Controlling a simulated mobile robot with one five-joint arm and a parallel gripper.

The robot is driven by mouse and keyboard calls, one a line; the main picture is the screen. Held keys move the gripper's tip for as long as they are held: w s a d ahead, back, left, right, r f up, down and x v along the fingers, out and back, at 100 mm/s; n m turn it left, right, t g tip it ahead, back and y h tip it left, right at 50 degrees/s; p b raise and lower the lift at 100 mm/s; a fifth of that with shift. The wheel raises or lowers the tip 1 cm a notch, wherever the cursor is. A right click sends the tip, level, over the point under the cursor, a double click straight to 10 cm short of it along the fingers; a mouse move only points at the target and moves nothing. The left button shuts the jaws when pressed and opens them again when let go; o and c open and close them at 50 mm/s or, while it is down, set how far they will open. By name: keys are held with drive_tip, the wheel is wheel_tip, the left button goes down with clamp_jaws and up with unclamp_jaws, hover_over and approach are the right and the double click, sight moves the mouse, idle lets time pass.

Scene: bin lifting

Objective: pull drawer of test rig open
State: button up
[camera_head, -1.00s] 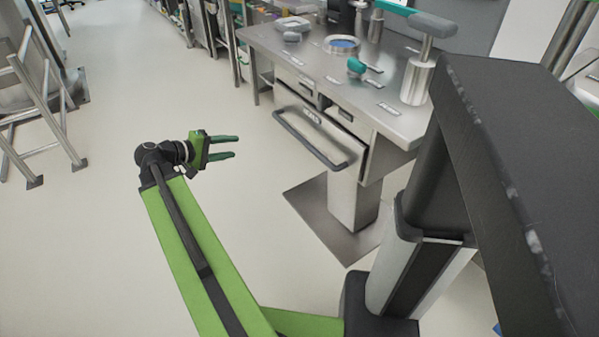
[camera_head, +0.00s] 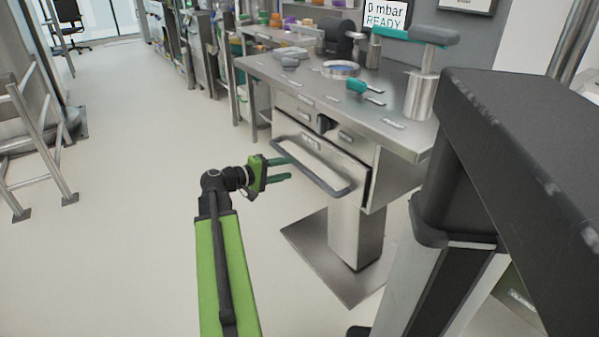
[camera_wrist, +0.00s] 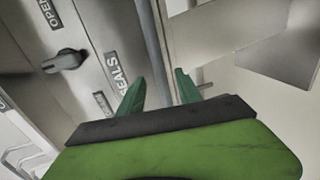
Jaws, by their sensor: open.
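The test rig (camera_head: 300,75) is a steel bench on a pedestal. Its wide drawer (camera_head: 335,163) has a long dark bar handle (camera_head: 325,186) along the front; the drawer looks shut or nearly so. My gripper (camera_head: 291,168) is open and empty, with its green fingers pointing at the left part of the handle. In the wrist view, the fingers (camera_wrist: 160,88) stand apart and a grey bar, likely the handle (camera_wrist: 152,45), runs between the tips. I cannot tell whether the tips reach around it. A "SEALS" label (camera_wrist: 118,70) shows on the drawer front.
A dark knob (camera_wrist: 65,60) and an "OPEN" label (camera_wrist: 50,13) sit beside the drawer. A floor plate (camera_head: 310,245) lies under the pedestal. A metal frame (camera_head: 35,150) stands at far left. The floor (camera_head: 130,200) between is clear.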

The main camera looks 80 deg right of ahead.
sight(297, 166)
drive_tip(key=x, duration=0.6)
drive_tip(key=shift+b, duration=0.4)
clamp_jaws()
idle(0.9)
